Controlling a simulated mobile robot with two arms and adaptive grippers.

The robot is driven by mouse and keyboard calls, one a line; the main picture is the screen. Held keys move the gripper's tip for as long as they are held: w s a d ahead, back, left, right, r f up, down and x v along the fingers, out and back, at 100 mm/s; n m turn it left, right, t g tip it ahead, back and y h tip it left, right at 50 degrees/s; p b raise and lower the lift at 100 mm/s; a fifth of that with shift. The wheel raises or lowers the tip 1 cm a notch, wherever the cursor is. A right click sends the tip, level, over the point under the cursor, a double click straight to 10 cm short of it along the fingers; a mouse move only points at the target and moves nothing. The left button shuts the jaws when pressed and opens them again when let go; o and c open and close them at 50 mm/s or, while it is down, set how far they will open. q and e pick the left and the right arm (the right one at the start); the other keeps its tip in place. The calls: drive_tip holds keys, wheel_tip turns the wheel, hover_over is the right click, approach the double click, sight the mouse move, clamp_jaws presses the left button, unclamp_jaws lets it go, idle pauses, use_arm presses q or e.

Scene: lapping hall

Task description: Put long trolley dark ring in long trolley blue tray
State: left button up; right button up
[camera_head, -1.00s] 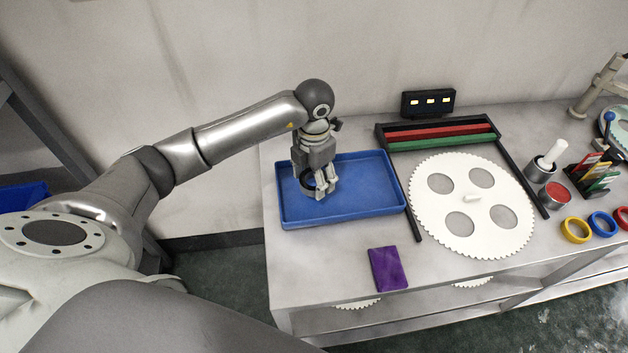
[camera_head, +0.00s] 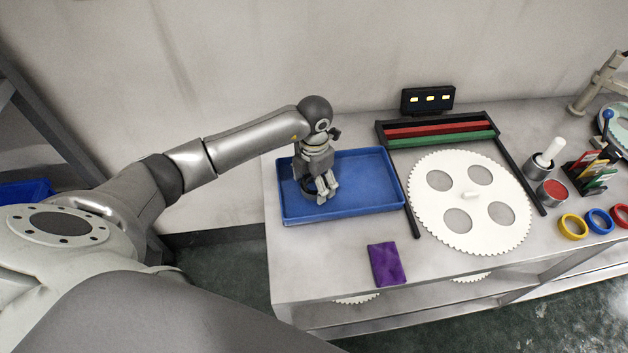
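The long trolley blue tray (camera_head: 362,184) lies on the left part of the grey bench top. My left gripper (camera_head: 327,193) points down over the left half of the tray, its pale fingertips close together near the tray floor. The dark ring (camera_head: 308,187) shows as a dark curve just left of the fingers and partly hidden by them. The gripper appears shut on its rim. I cannot tell whether the ring touches the tray floor. My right gripper is not in view.
A purple cloth (camera_head: 386,264) lies in front of the tray. A large white gear plate (camera_head: 470,240) and a black rack (camera_head: 510,165) with red and green bars stand to the right. Yellow (camera_head: 572,227) and blue rings lie farther right. The tray's right half is empty.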

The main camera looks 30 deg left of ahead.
use_arm(q)
drive_tip(key=shift+o, duration=0.2)
drive_tip(key=shift+r, duration=0.5)
wheel_tip(320, 180, up, 11)
drive_tip(key=b, duration=0.2)
drive_tip(key=shift+r, duration=0.2)
